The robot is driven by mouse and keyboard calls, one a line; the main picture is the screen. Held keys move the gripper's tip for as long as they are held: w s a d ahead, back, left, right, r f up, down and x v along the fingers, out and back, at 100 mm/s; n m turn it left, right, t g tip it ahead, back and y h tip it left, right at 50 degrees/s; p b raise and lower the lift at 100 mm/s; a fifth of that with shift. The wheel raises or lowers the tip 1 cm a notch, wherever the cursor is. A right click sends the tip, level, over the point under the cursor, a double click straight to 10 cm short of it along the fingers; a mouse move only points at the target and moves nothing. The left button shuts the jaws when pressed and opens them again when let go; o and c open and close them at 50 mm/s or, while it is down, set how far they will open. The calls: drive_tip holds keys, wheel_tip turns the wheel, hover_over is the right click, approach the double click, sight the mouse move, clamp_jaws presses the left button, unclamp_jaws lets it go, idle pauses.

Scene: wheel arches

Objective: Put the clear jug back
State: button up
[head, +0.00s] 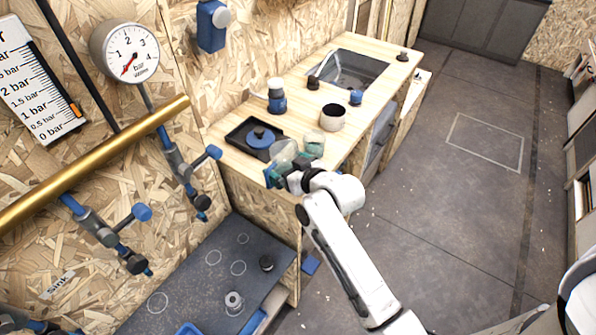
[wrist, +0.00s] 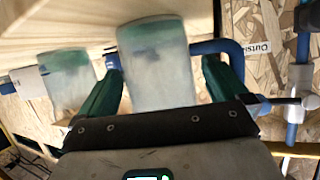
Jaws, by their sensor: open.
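Two clear vessels stand near the front edge of the wooden counter (head: 222,147); I cannot tell for certain which one is the jug. One clear vessel (head: 284,151) is right at my gripper (head: 279,174). The other clear vessel (head: 314,144) stands just to its right. In the wrist view my gripper (wrist: 165,88) is open, with green fingers on either side of a clear greenish-topped vessel (wrist: 157,68). A gap shows beside the right finger. The second vessel (wrist: 68,82) is outside the left finger. The vessel's lower part is hidden by my gripper.
A black tray with a blue-lidded pot (head: 262,136) is left of the vessels. A dark-filled bowl (head: 332,117) and a blue-and-white canister (head: 276,96) stand behind. A sink (head: 347,70) is farther back. Blue-handled valves (head: 207,154) project from the left wall.

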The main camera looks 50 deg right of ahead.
drive_tip(key=b+v, duration=0.1)
drive_tip(key=v, duration=1.1)
drive_tip(key=s+a+f+n+g+y, duration=0.2)
drive_tip(key=s+a+f+g+y, duration=0.1)
drive_tip(key=s+a+f+g, duration=0.9)
drive_tip(key=s+f, duration=0.1)
drive_tip(key=s, duration=0.2)
drive_tip(key=shift+s+f+n, duration=0.2)
drive_tip(key=shift+f+n, duration=0.05)
drive_tip(key=shift+n, duration=0.15)
